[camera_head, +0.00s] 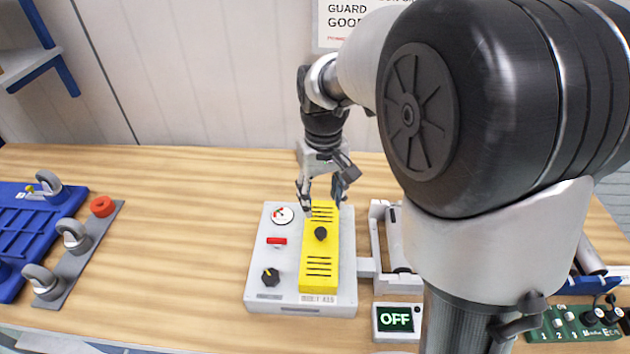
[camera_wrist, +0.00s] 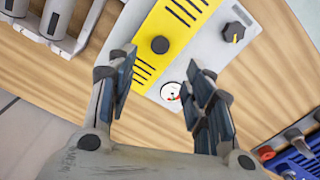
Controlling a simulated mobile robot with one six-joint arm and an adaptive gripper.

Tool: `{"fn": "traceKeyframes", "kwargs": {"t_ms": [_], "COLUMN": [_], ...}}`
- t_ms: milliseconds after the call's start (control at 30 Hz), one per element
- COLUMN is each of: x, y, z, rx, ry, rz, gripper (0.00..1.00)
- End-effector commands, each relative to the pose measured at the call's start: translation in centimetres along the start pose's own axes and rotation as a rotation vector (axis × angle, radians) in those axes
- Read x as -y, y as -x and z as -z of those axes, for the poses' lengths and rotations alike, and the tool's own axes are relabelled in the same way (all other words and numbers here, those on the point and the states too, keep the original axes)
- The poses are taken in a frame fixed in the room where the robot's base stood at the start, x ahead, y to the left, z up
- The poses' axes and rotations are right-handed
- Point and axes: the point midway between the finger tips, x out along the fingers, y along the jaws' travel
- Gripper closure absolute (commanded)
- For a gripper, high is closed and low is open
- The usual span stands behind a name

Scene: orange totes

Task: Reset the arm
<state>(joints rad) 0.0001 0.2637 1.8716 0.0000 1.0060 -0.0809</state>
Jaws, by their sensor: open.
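My gripper (camera_head: 323,190) is open and hangs over the back end of a grey control box with a yellow cover. In the wrist view my gripper (camera_wrist: 160,105) shows two spread fingers with nothing between them but the view of the table and box. The grey box (camera_head: 262,296) lies on the wooden table with its yellow cover (camera_head: 318,245), a black knob (camera_head: 320,233), a gauge (camera_head: 282,215), a red switch (camera_head: 277,241) and a black dial (camera_head: 270,277). Whether the fingertips touch the cover cannot be told.
A small screen reading OFF (camera_head: 395,319) sits right of the box. A roller unit (camera_head: 380,218) stands behind it, partly hidden by my arm. A green board (camera_head: 575,325) is at right. A blue tray (camera_head: 25,225) and caster rack (camera_head: 90,240) are at left. Wooden table (camera_head: 170,210) is clear between.

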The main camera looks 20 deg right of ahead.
Motion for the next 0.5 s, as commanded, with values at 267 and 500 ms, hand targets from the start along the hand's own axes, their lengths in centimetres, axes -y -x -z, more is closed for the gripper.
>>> {"fn": "traceKeyframes", "kwargs": {"t_ms": [267, 500], "x": [0.1, 0.5], "y": [0.9, 5.7], "z": [-0.6, -6.0], "rx": [-0.016, -0.122], "ry": [-0.002, -0.023], "rz": [-0.001, -0.009], "gripper": [0.53, 0.53]}}
